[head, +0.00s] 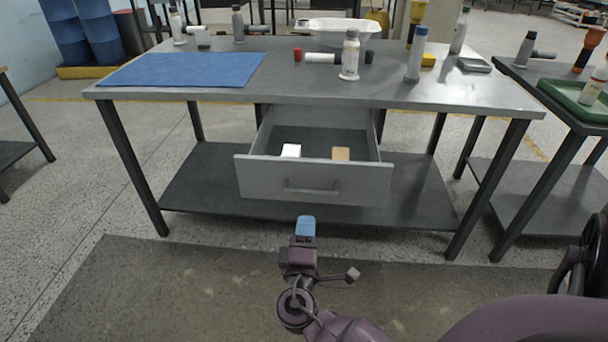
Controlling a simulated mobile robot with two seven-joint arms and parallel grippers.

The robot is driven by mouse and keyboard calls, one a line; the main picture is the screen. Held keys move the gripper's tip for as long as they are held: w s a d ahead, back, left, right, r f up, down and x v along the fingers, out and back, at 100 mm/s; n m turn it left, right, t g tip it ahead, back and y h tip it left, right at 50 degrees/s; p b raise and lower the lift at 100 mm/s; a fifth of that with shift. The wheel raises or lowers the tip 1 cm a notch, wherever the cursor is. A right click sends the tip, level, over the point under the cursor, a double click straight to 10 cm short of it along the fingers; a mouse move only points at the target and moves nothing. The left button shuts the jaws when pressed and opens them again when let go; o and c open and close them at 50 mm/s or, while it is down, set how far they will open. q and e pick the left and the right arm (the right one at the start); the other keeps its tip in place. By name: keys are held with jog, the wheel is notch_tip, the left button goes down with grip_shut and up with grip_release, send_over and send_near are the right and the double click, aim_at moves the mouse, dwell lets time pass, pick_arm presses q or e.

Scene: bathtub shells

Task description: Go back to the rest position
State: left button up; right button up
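My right gripper (305,226) is in front of the table, below the open drawer (314,183) and apart from it. A light blue piece shows at its tip; I cannot tell whether it is part of the gripper or something held, or whether the fingers are open or shut. My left gripper is not in view. The drawer is pulled out under the tabletop. A white block (291,151) and a tan block (340,153) lie inside it.
The grey metal table (290,85) carries a blue mat (185,70), a white bottle (350,55), a blue-capped bottle (416,55) and a white tray (344,27). A second table with a green tray (575,98) stands at right. The floor (150,285) before the table is clear.

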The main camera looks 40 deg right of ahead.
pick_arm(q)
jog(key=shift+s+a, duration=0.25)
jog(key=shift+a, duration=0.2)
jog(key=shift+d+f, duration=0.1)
